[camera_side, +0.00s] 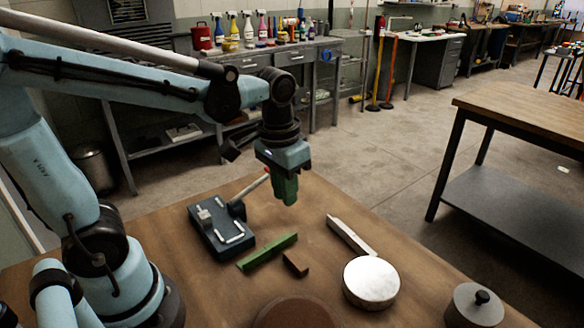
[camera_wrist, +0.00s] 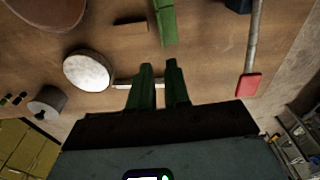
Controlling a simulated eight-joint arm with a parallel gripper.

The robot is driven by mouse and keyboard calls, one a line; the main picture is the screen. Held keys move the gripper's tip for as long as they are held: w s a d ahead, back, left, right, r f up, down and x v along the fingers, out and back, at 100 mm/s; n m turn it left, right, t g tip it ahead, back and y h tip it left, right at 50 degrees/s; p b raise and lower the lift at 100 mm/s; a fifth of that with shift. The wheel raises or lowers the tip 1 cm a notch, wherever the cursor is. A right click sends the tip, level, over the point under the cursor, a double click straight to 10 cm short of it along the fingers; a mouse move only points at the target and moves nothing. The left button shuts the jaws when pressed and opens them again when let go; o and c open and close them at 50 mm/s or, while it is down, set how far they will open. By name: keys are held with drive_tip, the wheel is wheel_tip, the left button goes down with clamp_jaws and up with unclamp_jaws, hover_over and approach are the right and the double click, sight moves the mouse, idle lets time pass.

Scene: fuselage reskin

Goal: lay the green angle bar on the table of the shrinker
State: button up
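The green angle bar (camera_side: 268,251) lies on the wooden table, just right of the shrinker; its near part shows at the top of the wrist view (camera_wrist: 165,22). The shrinker (camera_side: 214,236) is a dark blue-black block with pale strips on top and a lever ending in a red grip (camera_side: 259,181). In the wrist view the red grip (camera_wrist: 249,86) shows at the right, and most of the shrinker is out of frame. My gripper (camera_side: 289,202) hangs above the table, beyond the bar. Its green fingers (camera_wrist: 159,66) are apart with nothing between them.
A small brown block (camera_side: 296,264) lies next to the bar. A pale flat bar (camera_side: 350,236), a white-topped disc (camera_side: 371,282), a brown disc (camera_side: 296,314) and a grey knobbed cylinder (camera_side: 475,306) occupy the right and front. Bare tabletop lies around the bar's far end.

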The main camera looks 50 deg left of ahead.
sight(287, 239)
drive_tip(key=shift+g, duration=0.4)
drive_tip(key=shift+w+a+f, duration=0.1)
drive_tip(key=shift+f, duration=3)
drive_tip(key=shift+w+f, duration=0.1)
drive_tip(key=shift+f, duration=3)
clamp_jaws()
